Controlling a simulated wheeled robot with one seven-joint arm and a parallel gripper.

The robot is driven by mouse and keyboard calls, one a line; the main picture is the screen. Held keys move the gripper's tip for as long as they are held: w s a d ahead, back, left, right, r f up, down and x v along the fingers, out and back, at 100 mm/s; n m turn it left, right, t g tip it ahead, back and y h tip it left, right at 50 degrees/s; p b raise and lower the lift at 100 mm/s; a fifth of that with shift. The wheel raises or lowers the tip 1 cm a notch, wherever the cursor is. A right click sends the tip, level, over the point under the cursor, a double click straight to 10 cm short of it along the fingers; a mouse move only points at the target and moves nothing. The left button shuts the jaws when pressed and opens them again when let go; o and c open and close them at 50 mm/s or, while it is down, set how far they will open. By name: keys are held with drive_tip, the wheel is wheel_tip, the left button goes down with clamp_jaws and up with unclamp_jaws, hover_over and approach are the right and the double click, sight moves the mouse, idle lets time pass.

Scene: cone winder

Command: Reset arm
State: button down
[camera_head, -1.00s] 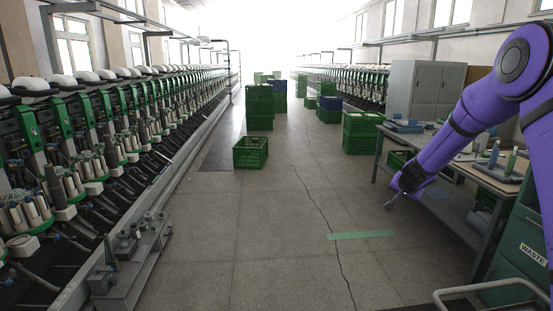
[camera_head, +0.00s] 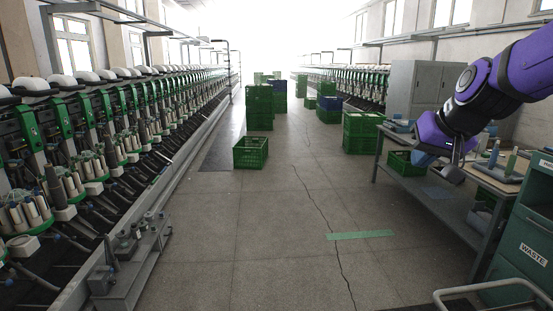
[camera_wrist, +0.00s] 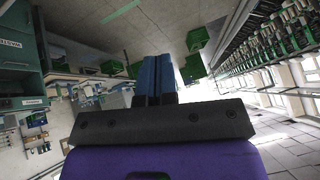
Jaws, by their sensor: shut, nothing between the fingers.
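My gripper (camera_wrist: 157,62) shows in the wrist view as two blue fingers side by side, shut with nothing between them. In the head view my gripper (camera_head: 424,159) is at the right, at the end of my purple arm. It appears in front of the workbench (camera_head: 447,214). The fingertips are small there, and I cannot tell the exact gap to the bench.
A green waste bin (camera_head: 518,265) stands at the lower right, beside the bench. Green crates (camera_head: 250,152) stand on the floor. The winding machine (camera_head: 60,190) lines the left side. A grey cabinet (camera_head: 425,85) stands behind the bench.

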drive_tip(key=s+d+n+g+h, duration=0.1)
drive_tip(key=s, duration=2.1)
drive_tip(key=shift+s+d+f+g+h, duration=0.15)
drive_tip(key=shift+d+f+g+h, duration=0.05)
drive_tip(key=shift+f+g+h, duration=0.2)
